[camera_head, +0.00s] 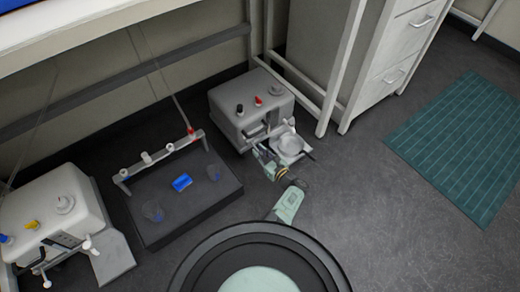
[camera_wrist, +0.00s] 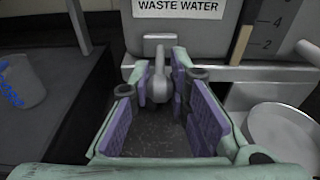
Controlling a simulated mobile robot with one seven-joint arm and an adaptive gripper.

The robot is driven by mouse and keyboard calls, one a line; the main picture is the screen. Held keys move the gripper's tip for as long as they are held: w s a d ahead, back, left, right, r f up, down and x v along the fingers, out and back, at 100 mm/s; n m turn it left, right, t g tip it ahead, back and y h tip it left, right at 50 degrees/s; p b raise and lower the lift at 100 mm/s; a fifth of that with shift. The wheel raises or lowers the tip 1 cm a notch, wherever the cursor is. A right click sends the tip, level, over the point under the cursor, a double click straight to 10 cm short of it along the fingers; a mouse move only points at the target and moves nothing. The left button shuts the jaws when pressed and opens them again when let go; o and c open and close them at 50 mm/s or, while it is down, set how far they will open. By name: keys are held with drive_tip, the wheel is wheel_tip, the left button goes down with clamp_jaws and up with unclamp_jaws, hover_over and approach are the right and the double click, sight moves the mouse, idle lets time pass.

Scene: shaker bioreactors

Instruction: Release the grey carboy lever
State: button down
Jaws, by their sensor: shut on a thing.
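The grey carboy (camera_head: 250,108) stands on the floor at the centre of the head view, under the bench edge. In the wrist view its front wall (camera_wrist: 190,42) carries a "WASTE WATER" label and a level scale. Its grey lever (camera_wrist: 159,72) stands upright with a rounded knob, between the purple finger pads of my gripper (camera_wrist: 161,88). My gripper is shut on the lever. In the head view my gripper (camera_head: 263,152) reaches the carboy's front, and the lever is too small to make out there.
A round dish (camera_head: 288,144) sits right of my gripper. A dark tray (camera_head: 185,195) with beakers and a blue object (camera_head: 181,182) lies to the left. A second carboy (camera_head: 60,212) stands far left. A cabinet (camera_head: 385,50) and green mat (camera_head: 460,145) are right, with clear floor between.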

wheel_tip(320, 180, up, 3)
drive_tip(key=g+h+p, duration=0.1)
drive_tip(key=g+p, duration=0.1)
drive_tip(key=p, duration=0.4)
drive_tip(key=shift+w+g+h+p, duration=0.15)
drive_tip(key=shift+g+h+p, duration=0.15)
drive_tip(key=shift+h+p, duration=0.1)
drive_tip(key=g+p, duration=0.1)
drive_tip(key=p, duration=0.1)
drive_tip(key=h+p, duration=0.1)
drive_tip(key=shift+w+a+r+g+p, duration=0.2)
drive_tip(key=shift+w+r+g+p, duration=0.05)
drive_tip(key=shift+r+g+p, duration=0.15)
drive_tip(key=shift+g+h+p, duration=0.4)
drive_tip(key=shift+h+p, duration=0.05)
drive_tip(key=shift+h, duration=0.05)
drive_tip(key=shift+f, duration=0.1)
drive_tip(key=c, duration=1.5)
unclamp_jaws()
drive_tip(key=shift+a, duration=0.1)
